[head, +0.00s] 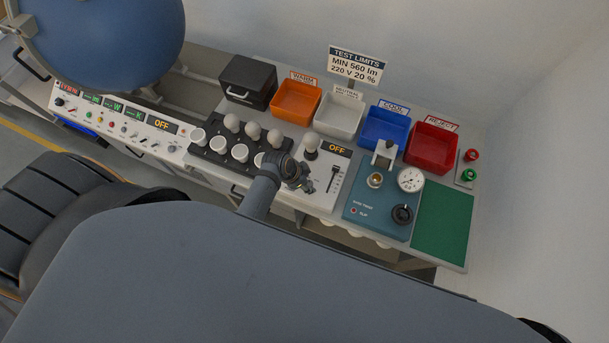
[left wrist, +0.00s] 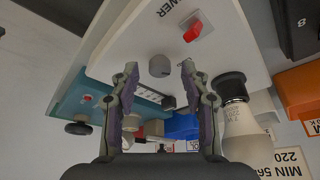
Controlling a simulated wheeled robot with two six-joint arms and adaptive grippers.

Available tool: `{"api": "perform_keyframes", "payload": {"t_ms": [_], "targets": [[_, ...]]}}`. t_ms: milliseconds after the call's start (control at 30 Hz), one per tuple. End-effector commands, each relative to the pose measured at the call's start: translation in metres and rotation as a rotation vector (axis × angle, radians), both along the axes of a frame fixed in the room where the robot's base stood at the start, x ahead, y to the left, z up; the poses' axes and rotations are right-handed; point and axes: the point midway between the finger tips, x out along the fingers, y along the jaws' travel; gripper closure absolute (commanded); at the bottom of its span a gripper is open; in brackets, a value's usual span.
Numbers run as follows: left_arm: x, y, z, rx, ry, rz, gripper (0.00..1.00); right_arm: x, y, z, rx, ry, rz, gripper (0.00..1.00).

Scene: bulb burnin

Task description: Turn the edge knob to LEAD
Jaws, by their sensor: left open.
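In the left wrist view a small grey knob (left wrist: 159,66) stands on a white panel (left wrist: 125,62), near a red switch (left wrist: 192,31) marked with POWER lettering. I take it for the edge knob; no LEAD mark is readable. My left gripper (left wrist: 158,76) is open, its fingertips on either side of the knob in the picture. I cannot tell whether they touch it. In the head view my left gripper (head: 296,180) is over the white control box (head: 326,204), which shows OFF, and the knob cannot be made out there.
A bulb (head: 311,143) stands upright on the box, close to my left gripper, with a slider (head: 333,179) on the other side. Several bulbs in a black rack (head: 215,157) are to the left. A teal tester (head: 365,208) and green mat (head: 443,220) are right; bins stand behind.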

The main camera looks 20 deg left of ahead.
Motion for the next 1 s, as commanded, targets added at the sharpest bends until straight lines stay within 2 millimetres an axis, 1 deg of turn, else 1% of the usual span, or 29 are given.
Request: {"api": "perform_keyframes", "payload": {"t_ms": [67,167,300,400,500,667,1000], "targets": [[-0.002,0.003,0.009,0.001,-0.002,0.001,0.54,0.0,0.001,0.0,0.002,0.0,-0.001,1.0],[-0.008,0.009,0.029,0.001,-0.004,0.0,0.54,0.0,0.002,0.0,0.003,0.0,-0.001,1.0],[-0.017,0.019,0.061,0.002,-0.004,0.0,0.54,0.0,0.003,0.0,0.004,0.0,-0.001,1.0],[-0.023,0.025,0.082,0.002,-0.004,-0.002,0.54,0.0,0.004,0.0,0.004,0.0,-0.002,1.0],[-0.027,0.03,0.096,0.002,-0.002,0.0,0.54,0.0,0.004,0.0,0.004,0.0,-0.002,1.0],[-0.031,0.032,0.108,0.0,-0.001,0.0,0.54,0.0,0.004,0.0,0.005,0.0,-0.001,1.0],[-0.031,0.032,0.109,-0.001,-0.001,0.0,0.54,0.0,0.004,0.0,0.005,0.0,-0.001,1.0]]}}
